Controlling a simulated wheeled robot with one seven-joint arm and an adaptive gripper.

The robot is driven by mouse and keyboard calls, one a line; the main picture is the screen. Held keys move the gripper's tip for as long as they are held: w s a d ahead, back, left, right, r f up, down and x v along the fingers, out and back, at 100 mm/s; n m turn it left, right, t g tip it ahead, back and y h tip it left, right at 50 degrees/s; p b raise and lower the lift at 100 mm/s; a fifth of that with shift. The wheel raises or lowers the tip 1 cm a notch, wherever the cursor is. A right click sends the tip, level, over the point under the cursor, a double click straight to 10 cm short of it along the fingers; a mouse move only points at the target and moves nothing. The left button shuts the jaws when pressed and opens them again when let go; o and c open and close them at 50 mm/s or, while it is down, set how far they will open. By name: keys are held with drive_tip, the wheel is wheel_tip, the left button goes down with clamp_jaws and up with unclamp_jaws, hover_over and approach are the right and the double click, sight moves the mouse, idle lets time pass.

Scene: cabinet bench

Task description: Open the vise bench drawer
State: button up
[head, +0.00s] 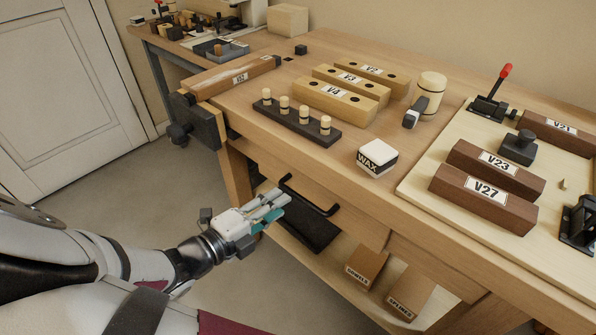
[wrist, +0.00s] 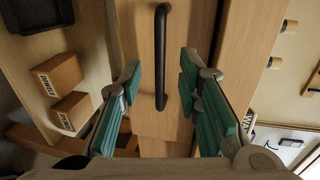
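The vise bench (head: 232,115) has a wooden drawer (head: 352,227) under its top. The drawer front looks flush with the bench, with no gap that I can make out. Its black bar handle (head: 318,203) shows in the head view just beyond my gripper (head: 275,207). In the wrist view the handle (wrist: 161,60) runs up and down the picture in front of the drawer face (wrist: 145,35). My gripper (wrist: 160,80) is open there, with teal-padded fingers on both sides of the handle's line. I see no finger touching the handle.
A lower shelf under the drawer holds a dark tray (head: 312,232) and two small labelled boxes (head: 366,265) (head: 409,292). The vise (head: 195,120) juts out at the left corner. Labelled blocks (head: 335,100), a peg rack (head: 296,118) and a wax block (head: 377,160) stand on top. Open floor lies in front.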

sight(295, 193)
drive_tip(key=b+x, duration=0.1)
drive_tip(key=x, duration=0.5)
drive_tip(key=shift+w+d+b, duration=0.3)
drive_tip(key=shift+b, duration=0.05)
clamp_jaws()
